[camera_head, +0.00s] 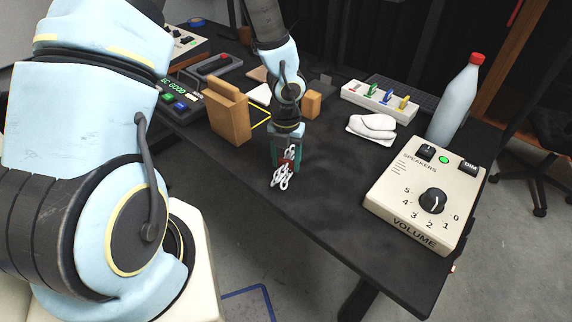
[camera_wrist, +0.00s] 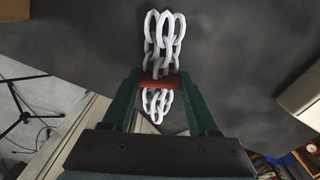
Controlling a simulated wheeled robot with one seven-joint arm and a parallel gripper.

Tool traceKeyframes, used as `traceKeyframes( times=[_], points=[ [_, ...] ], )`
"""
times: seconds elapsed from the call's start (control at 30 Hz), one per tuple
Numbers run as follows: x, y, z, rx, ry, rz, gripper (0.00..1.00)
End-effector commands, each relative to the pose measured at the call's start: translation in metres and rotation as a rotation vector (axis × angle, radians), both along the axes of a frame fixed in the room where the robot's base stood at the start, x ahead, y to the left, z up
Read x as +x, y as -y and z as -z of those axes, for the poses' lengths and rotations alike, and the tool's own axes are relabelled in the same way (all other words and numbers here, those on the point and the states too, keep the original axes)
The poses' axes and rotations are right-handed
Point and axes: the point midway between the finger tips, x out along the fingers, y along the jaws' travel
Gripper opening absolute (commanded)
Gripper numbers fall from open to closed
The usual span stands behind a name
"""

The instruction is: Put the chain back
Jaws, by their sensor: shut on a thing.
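The white chain (camera_head: 283,175) hangs in a bunch at the front edge of the dark table. My gripper (camera_head: 288,160) is shut on it, pointing down above the table's front part. In the wrist view my gripper (camera_wrist: 159,82) has its green fingers on either side of a red piece, with the chain (camera_wrist: 165,35) spreading out in white links above and below it. I cannot tell whether the lower links touch the tabletop.
The dark table (camera_head: 330,190) holds a volume box (camera_head: 425,195) at right, a white bottle (camera_head: 455,100), a folded white cloth (camera_head: 371,127) and a switch block (camera_head: 380,100). A wooden block holder (camera_head: 228,112) and green-display device (camera_head: 178,100) stand left. The table's middle is clear.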

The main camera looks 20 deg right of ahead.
Motion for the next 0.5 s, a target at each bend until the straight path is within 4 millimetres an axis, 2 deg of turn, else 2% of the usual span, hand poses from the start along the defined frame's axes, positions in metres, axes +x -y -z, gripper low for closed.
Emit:
traceKeyframes(
  times=[0.1, 0.5],
  points=[
    [0.0, 0.0001, 0.0115, 0.001, 0.001, 0.0, 0.0],
    [0.0004, -0.0002, 0.0161, 0.0, 0.001, -0.001, 0.0]
  ],
)
